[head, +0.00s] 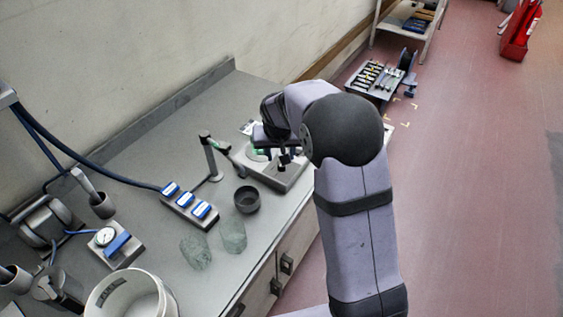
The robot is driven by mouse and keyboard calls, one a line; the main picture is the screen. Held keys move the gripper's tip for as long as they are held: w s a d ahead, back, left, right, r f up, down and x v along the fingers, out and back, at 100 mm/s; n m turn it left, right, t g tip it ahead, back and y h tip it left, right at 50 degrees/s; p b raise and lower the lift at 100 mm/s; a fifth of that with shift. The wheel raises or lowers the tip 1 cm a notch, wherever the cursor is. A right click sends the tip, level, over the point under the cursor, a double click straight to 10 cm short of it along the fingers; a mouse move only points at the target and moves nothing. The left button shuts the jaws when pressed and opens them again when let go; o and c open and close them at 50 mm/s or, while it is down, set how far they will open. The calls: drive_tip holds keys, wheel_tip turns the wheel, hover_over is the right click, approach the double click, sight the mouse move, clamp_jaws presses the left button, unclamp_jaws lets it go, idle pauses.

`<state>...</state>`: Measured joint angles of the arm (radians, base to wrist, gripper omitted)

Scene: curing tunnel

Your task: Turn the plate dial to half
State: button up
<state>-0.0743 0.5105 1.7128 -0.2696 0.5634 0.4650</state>
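The plate (291,178) is a grey box-shaped unit with a pale round top, standing near the right edge of the bench, towards its far end. My gripper (280,155) is above the plate, pointing down, and hides part of it. Its fingers are small and dark here, so I cannot tell whether they are open or shut, or touching the plate. I cannot make out the dial or its setting. A small green patch shows beside the gripper over the plate top.
On the grey bench (150,140), a stand with a clamp (209,158) is left of the plate. The bench's far left is clear.

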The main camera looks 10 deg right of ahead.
drive_tip(key=shift+p+x, duration=1.25)
drive_tip(key=shift+x, duration=2.35)
clamp_jaws()
